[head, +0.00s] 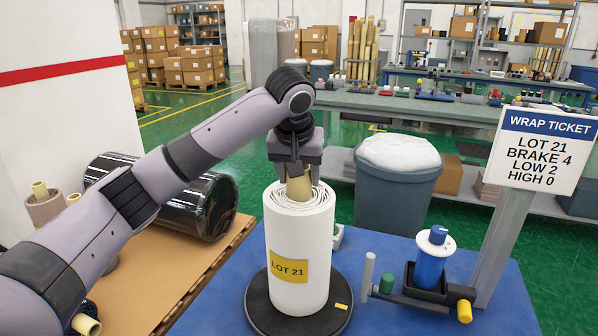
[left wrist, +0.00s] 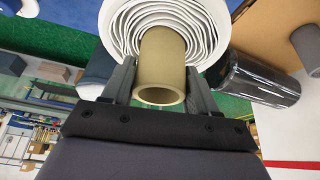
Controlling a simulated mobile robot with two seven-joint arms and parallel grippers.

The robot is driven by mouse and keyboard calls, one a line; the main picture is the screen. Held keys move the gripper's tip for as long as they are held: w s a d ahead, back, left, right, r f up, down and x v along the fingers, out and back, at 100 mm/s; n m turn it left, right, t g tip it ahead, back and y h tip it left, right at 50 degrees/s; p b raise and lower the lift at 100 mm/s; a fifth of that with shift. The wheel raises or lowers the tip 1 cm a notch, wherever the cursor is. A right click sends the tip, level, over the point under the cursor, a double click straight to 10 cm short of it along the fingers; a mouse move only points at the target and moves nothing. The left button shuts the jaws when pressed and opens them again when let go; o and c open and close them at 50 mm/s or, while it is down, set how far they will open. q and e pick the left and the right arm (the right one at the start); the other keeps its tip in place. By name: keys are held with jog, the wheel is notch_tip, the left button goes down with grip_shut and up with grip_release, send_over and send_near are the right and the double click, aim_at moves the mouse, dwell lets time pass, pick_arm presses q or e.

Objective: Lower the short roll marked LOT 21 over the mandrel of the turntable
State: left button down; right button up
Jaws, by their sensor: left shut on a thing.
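The white roll marked LOT 21 (head: 300,235) stands upright over the black turntable disc (head: 257,311) on the blue table. A tan core tube (head: 299,188) sticks out of its top; the core also shows in the left wrist view (left wrist: 162,68). My left gripper (head: 296,172) is above the roll, pointing down, with its fingers on either side of the core and shut on it. The mandrel is hidden. I cannot tell whether the roll's lower end touches the disc. My right gripper is not in view.
A wrap ticket sign (head: 545,150) reads LOT 21, BRAKE 4, LOW 2, HIGH 0. A blue and white spool device (head: 431,257) stands right of the turntable. A black wrapped roll (head: 205,200) lies on brown board at left. A grey bin (head: 397,195) stands behind the table.

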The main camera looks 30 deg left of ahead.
pick_arm(q)
jog(key=shift+c, duration=1.1)
grip_release()
jog(key=shift+f, duration=0.1)
jog(key=v, duration=0.7)
jog(key=shift+r, duration=0.2)
